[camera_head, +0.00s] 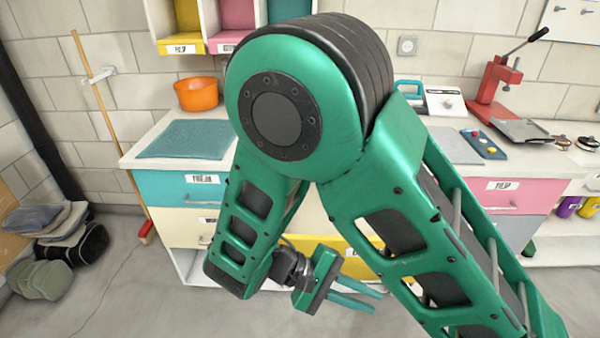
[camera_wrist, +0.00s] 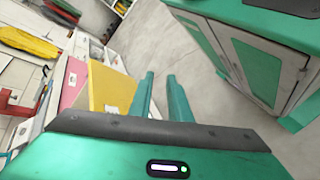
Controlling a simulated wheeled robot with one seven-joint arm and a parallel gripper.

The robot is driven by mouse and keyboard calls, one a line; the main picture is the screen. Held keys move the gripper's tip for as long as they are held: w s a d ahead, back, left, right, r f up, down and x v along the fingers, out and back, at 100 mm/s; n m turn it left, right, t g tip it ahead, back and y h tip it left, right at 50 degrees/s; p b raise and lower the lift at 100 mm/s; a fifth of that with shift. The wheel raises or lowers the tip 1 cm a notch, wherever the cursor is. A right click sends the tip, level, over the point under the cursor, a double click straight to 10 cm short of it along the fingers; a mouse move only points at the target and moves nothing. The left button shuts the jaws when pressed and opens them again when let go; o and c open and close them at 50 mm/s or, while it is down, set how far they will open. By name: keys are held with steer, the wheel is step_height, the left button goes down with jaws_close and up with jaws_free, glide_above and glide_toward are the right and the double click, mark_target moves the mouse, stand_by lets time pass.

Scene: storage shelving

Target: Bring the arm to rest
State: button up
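My green arm is folded in front of the counter in the head view, with its elbow high. My gripper (camera_head: 376,302) hangs low, in front of the drawer unit and above the floor. Its two green fingers point right and stand a little apart, with nothing between them. In the wrist view, my gripper (camera_wrist: 160,80) shows the same narrow gap, with bare floor beyond it.
The counter holds a teal mat (camera_head: 186,139), an orange bowl (camera_head: 196,94) and a red press (camera_head: 494,82). A broom (camera_head: 97,95) leans on the wall. Bags (camera_head: 72,243) lie at the floor's left. A green-topped cabinet (camera_wrist: 258,70) stands right in the wrist view.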

steer(key=w+d+r+m+g+y, duration=0.35)
steer(key=d+r, duration=0.25)
steer(key=d, duration=0.3)
steer(key=s+d+r+m+t+y, duration=0.2)
steer(key=s+d+r+m+y, duration=0.2)
steer(key=d, duration=0.5)
steer(key=s+d+r+m+t+y, duration=0.2)
steer(key=s+d+r+m+y, duration=0.2)
steer(key=s+d, duration=0.3)
steer(key=shift+s+d+r+t+y, duration=0.4)
steer(key=shift+d+r, duration=0.3)
steer(key=shift+d, duration=0.3)
steer(key=shift+m, duration=0.25)
steer(key=shift+w+f, duration=0.25)
steer(key=shift+w, duration=0.4)
